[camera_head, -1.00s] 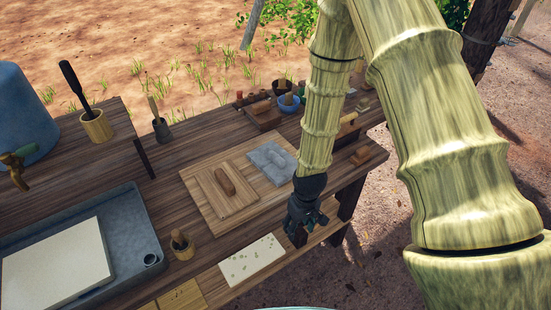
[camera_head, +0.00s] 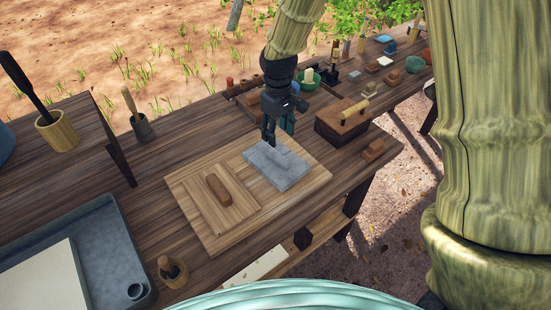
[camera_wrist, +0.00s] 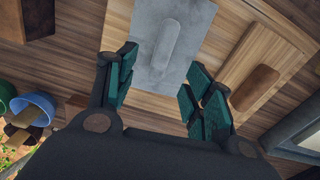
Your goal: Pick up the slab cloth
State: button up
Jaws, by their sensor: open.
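The grey slab cloth (camera_head: 278,168) lies on the right part of a pale wooden board (camera_head: 212,235), with a raised ridge along its middle. In the wrist view the cloth (camera_wrist: 150,72) and its ridge show just beyond the fingers. My gripper (camera_head: 270,141) is at the cloth's far edge, pointing down. In the wrist view my gripper (camera_wrist: 158,92) has its two green-padded fingers spread apart, with nothing between them. I cannot tell how far above the cloth the fingertips are.
A grey tray (camera_head: 112,250) is at left, a small tool cup (camera_head: 173,273) in front. A dark wooden box (camera_head: 341,122) and a green bowl (camera_head: 308,81) stand right of and behind my gripper.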

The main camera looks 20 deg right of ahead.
aim_at(276, 153)
jog(key=shift+s+f, duration=0.15)
jog(key=shift+f, duration=0.3)
jog(key=w+f, duration=0.1)
jog(key=f, duration=0.2)
jog(key=shift+w+a, duration=0.1)
jog(key=shift+w, duration=0.3)
jog(key=shift+s+p, duration=0.4)
jog(key=shift+s, duration=0.1)
jog(key=shift+s+f, duration=0.25)
jog(key=shift+f, duration=0.05)
jog(key=f, duration=0.1)
jog(key=f+p, duration=0.1)
jog(key=f, duration=0.1)
jog(key=shift+w+a+f, duration=0.15)
jog(key=shift+a, duration=0.05)
jog(key=shift+f+p, duration=0.3)
jog(key=shift+f, duration=0.2)
grip_shut()
